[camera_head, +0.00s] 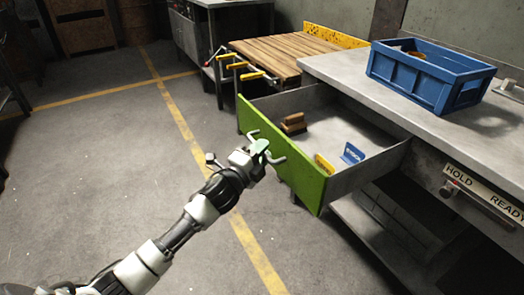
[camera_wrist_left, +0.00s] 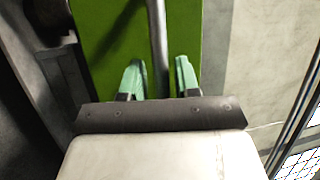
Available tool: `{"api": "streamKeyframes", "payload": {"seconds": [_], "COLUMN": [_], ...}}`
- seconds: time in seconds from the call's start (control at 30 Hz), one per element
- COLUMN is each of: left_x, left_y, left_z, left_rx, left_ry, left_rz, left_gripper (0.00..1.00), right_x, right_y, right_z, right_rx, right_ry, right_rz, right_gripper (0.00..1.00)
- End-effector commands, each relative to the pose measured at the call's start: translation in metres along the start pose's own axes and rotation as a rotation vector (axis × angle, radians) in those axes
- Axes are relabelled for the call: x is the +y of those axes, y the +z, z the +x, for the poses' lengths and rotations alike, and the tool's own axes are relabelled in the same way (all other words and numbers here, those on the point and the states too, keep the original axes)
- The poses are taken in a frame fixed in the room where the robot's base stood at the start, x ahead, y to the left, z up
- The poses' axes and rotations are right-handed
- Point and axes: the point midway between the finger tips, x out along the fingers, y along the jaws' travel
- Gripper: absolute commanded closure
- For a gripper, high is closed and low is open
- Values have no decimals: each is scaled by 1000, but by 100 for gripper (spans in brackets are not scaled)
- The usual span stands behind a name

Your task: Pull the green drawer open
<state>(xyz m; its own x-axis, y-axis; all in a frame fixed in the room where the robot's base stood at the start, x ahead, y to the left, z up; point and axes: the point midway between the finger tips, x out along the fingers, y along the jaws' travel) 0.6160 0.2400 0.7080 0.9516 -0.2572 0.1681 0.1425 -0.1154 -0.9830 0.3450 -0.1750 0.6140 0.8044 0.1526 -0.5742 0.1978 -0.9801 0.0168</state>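The green drawer (camera_head: 284,155) stands pulled well out from under the grey workbench, its inside showing. Its curved metal handle (camera_head: 277,160) is on the green front, and in the left wrist view the handle bar (camera_wrist_left: 157,35) runs down between my fingers. My left gripper (camera_head: 260,147) is at the handle. In the left wrist view its two pale green fingers (camera_wrist_left: 159,75) stand apart, one on each side of the bar, with a narrow gap on both sides, so it looks open around the bar. My right gripper is not in view.
The drawer holds a wooden-backed brush (camera_head: 293,122), a yellow item (camera_head: 324,164) and a blue item (camera_head: 352,153). A blue crate (camera_head: 425,88) stands on the workbench (camera_head: 345,72). A wood-topped table (camera_head: 285,52) is behind the drawer. The floor to the left is clear.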

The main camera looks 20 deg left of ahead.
Motion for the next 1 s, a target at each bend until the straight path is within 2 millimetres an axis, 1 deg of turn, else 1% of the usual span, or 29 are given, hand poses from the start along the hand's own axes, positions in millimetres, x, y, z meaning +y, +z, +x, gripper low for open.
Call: {"api": "streamKeyframes", "payload": {"seconds": [0.3,0.43,0.57,0.8,0.9,1.0], "left_x": [-1,-1,-1,0,-1,0], "left_y": [0,0,0,0,0,0], "left_z": [0,-7,-25,-69,-85,-96], "left_rx": [-1,-1,-1,-2,-1,-2], "left_ry": [-2,-2,1,2,1,0], "left_rz": [0,0,0,-2,0,-1], "left_gripper": [61,61,61,61,61,61], "right_x": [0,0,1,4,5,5], "right_y": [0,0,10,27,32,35], "right_z": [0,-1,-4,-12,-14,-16], "right_rx": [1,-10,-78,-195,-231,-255], "right_ry": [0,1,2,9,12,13], "right_rz": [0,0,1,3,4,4], "right_gripper": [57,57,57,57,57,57]}}
